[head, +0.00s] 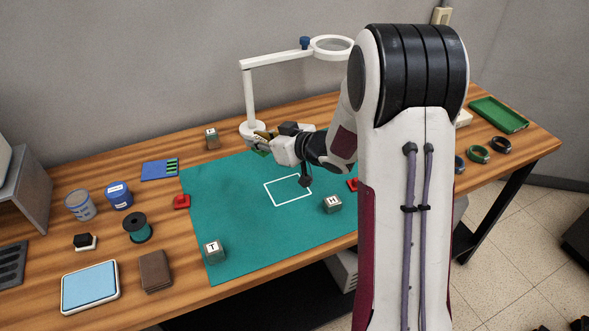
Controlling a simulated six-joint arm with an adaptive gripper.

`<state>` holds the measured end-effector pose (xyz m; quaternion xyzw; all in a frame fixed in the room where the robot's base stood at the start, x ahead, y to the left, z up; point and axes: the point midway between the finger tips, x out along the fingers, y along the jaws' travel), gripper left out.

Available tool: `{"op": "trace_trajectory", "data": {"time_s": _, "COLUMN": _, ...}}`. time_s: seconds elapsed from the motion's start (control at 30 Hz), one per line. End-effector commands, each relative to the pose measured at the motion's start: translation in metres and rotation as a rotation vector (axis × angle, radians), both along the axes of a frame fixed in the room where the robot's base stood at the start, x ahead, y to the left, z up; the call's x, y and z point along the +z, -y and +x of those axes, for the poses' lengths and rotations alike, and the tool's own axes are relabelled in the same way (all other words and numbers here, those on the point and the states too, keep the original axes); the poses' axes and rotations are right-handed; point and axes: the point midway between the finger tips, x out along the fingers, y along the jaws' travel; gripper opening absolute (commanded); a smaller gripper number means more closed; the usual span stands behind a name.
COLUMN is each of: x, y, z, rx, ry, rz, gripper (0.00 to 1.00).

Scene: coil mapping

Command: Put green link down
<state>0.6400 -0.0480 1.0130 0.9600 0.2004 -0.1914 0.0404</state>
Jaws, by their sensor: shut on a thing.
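My gripper (264,143) is at the far edge of the teal mat (230,235), next to the base of the white magnifier stand. It is shut on a small greenish piece, the green link (261,149), seen only in part between the fingers. Its full shape is hidden, and I cannot tell whether it touches the mat or table. A white square outline (289,204) on the mat is empty.
The magnifier stand (250,95) rises close behind my gripper. Letter cubes stand on the mat (215,251) (332,204) and behind it (212,139). Red pieces (181,202) lie at the mat's sides. Rings (478,155) and a green tray (498,114) are at right.

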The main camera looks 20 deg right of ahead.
Motion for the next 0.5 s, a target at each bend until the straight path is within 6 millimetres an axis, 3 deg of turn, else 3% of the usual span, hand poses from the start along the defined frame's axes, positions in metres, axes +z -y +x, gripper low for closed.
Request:
{"op": "trace_trajectory", "data": {"time_s": 0.3, "x": 0.002, "y": 0.063, "z": 0.002, "rx": -0.234, "ry": -0.001, "rz": 0.0, "gripper": 0.0}}
{"op": "trace_trajectory", "data": {"time_s": 0.5, "x": -0.001, "y": 0.092, "z": -0.001, "rx": -0.345, "ry": -0.002, "rz": 0.0, "gripper": 0.0}}
